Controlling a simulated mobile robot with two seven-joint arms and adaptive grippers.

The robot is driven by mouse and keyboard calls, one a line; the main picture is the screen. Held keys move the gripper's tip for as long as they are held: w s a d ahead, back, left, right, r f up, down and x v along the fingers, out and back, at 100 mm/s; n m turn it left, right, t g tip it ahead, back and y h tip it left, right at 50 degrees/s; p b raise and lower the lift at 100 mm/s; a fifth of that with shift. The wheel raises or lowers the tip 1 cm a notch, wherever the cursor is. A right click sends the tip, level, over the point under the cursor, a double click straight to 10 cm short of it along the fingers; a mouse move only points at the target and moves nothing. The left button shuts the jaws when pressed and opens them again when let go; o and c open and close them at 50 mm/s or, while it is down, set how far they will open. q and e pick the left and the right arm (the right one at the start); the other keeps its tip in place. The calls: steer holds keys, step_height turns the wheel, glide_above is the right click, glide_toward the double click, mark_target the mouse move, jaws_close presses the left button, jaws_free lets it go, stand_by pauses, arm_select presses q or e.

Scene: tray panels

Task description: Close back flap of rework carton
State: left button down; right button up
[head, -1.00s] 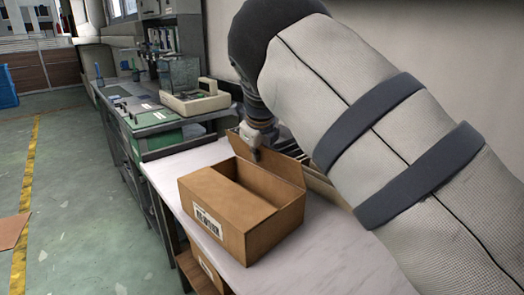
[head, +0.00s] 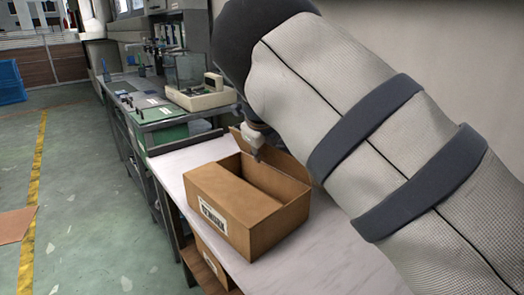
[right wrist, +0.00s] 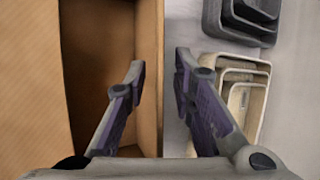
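The rework carton (head: 260,234) is a brown cardboard box with a white label on its front, standing on the pale bench. My right gripper (head: 256,146) is at the back flap, partly hidden by my arm. In the right wrist view, the fingers of the gripper (right wrist: 160,78) are spread apart, with a cardboard edge (right wrist: 149,45) of the carton running between them. The gap on the right side shows they are not closed on it. My left gripper is out of view.
A workbench with a beige instrument (head: 205,95) stands farther back. The bench top (head: 325,258) right of the carton is clear.

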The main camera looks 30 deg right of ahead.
steer(key=v, duration=1.2)
